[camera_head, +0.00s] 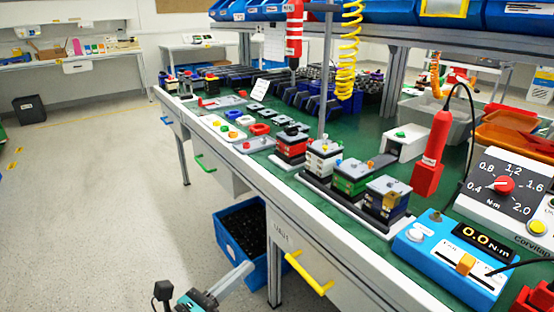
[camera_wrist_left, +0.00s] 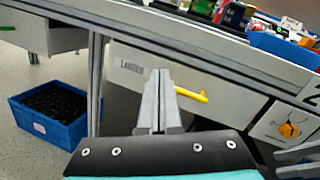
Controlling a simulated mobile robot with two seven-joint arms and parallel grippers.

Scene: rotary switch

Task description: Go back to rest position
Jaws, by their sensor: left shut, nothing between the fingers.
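My left gripper (camera_head: 250,267) is low in the head view, in front of the bench and beside the blue floor crate. In the left wrist view its two grey fingers (camera_wrist_left: 160,74) are together with nothing between them. They point toward the bench front, near the yellow drawer handle (camera_wrist_left: 192,95); I cannot tell the gap. An orange knob (camera_wrist_left: 289,130) sits on a pale panel at the right of that view. A torque unit with a red rotary knob (camera_head: 504,184) stands on the bench at the right of the head view. My right gripper does not show.
The green-topped bench (camera_head: 277,175) carries several small parts and a blue torque meter (camera_head: 455,262). A red tool (camera_head: 432,155) hangs above it. The blue crate (camera_head: 226,245) of dark parts stands below.

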